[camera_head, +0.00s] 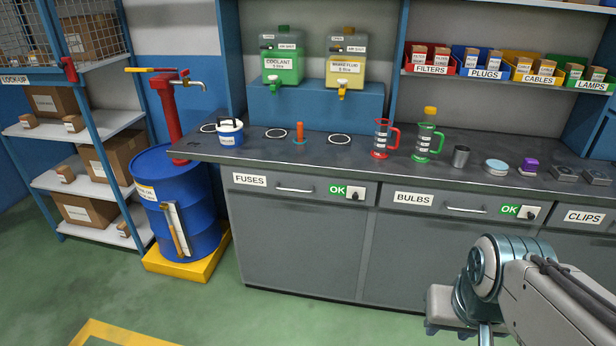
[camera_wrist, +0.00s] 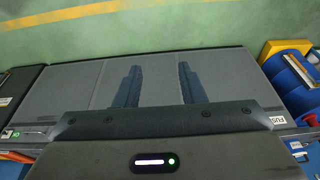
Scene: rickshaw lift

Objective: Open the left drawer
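The left drawer, labelled FUSES (camera_head: 310,205), is shut in the grey cabinet under the worktop. Its front has a silver bar handle (camera_head: 294,189) and, to the right, a green OK tag (camera_head: 337,190) beside a small knob (camera_head: 355,193). My gripper shows in the wrist view (camera_wrist: 158,84) with two dark fingers spread apart and nothing between them, over the grey cabinet front. The FUSES label (camera_wrist: 278,120) shows at the right there; my gripper body hides part of the drawer front. In the head view my arm is at the lower right, right of and apart from the FUSES handle.
The BULBS drawer (camera_head: 440,205) and CLIPS drawer (camera_head: 585,218) are shut to the right. A blue drum (camera_head: 190,205) on a yellow base (camera_head: 185,267) stands left of the cabinet. Several cups and jugs stand on the worktop (camera_head: 265,155). The green floor (camera_head: 240,315) in front is clear.

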